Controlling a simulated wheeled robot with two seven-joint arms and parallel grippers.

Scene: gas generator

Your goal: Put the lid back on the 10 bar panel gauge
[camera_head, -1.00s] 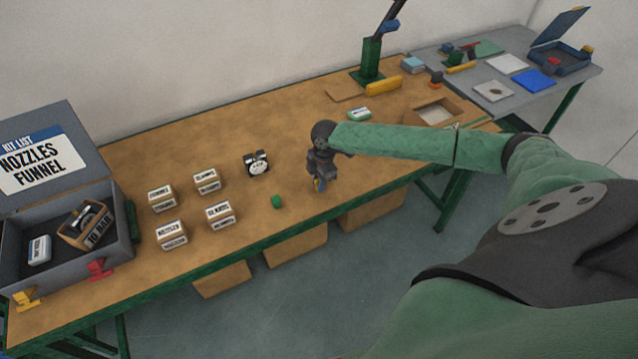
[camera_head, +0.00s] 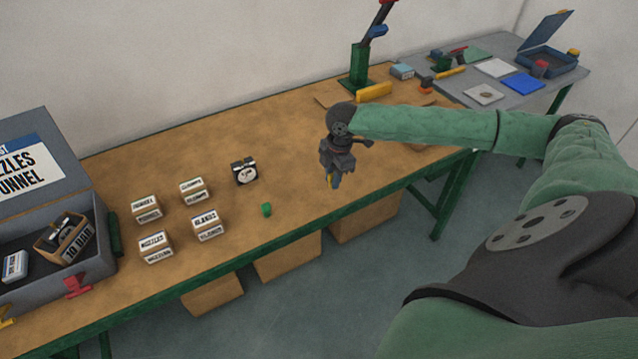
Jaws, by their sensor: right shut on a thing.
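A small tan open box (camera_head: 77,251) with a label that seems to read "10 BAR" sits tilted in the grey case at the left, with a dark part inside. I cannot make out a lid for certain. My left gripper is not in view.
Several labelled white-and-tan boxes (camera_head: 155,247) stand left of the gauge. A green stand (camera_head: 359,66) and a yellow block (camera_head: 374,92) are at the back. The middle of the wooden bench (camera_head: 250,135) is clear.

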